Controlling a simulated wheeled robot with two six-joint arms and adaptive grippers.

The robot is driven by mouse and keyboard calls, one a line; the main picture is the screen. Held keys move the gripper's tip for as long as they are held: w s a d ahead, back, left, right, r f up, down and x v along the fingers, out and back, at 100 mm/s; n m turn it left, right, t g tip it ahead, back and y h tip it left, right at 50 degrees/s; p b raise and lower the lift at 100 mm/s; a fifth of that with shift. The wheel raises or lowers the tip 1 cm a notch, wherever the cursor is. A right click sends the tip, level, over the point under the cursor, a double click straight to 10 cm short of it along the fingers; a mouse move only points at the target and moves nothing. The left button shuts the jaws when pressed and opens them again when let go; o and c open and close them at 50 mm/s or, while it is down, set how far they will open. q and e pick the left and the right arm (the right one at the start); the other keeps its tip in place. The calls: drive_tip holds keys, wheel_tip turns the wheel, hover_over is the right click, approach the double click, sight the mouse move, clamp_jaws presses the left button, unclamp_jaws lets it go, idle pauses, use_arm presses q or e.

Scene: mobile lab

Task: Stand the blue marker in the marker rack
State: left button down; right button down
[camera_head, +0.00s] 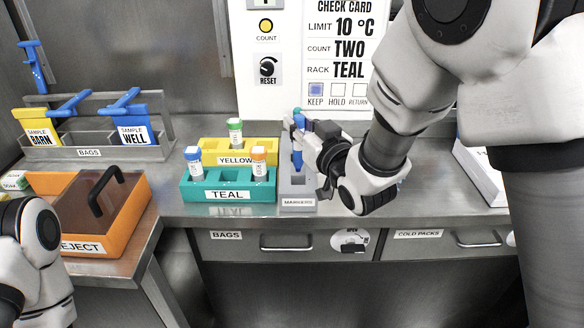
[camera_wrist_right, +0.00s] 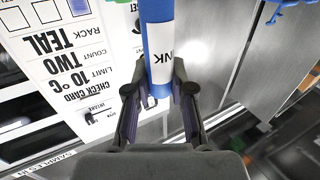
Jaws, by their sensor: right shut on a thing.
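The blue marker (camera_head: 298,158) is upright in my right gripper (camera_head: 304,140), over the grey marker rack (camera_head: 297,203) labelled MARKERS. In the right wrist view the marker (camera_wrist_right: 157,40), with a white label, stands between the two fingers of my right gripper (camera_wrist_right: 160,92), which is shut on it. I cannot tell from the head view whether its lower end is inside a slot or just above the rack. The gripper hides part of the rack's back. My left arm shows at the lower left, but its gripper is out of view.
The teal rack (camera_head: 228,196) and yellow rack (camera_head: 237,145), holding capped tubes, stand just left of the marker rack. An orange reject bin (camera_head: 140,207) and a bag holder (camera_head: 90,154) are further left. A white box (camera_head: 482,170) is at right.

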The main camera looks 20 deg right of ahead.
sight(299, 168)
wheel_tip(299, 168, down, 7)
drive_tip(key=shift+f+b, duration=0.1)
drive_tip(key=shift+b, duration=0.4)
drive_tip(key=shift+s, duration=0.1)
drive_tip(key=c, duration=1.4)
unclamp_jaws()
drive_tip(key=o, duration=0.4)
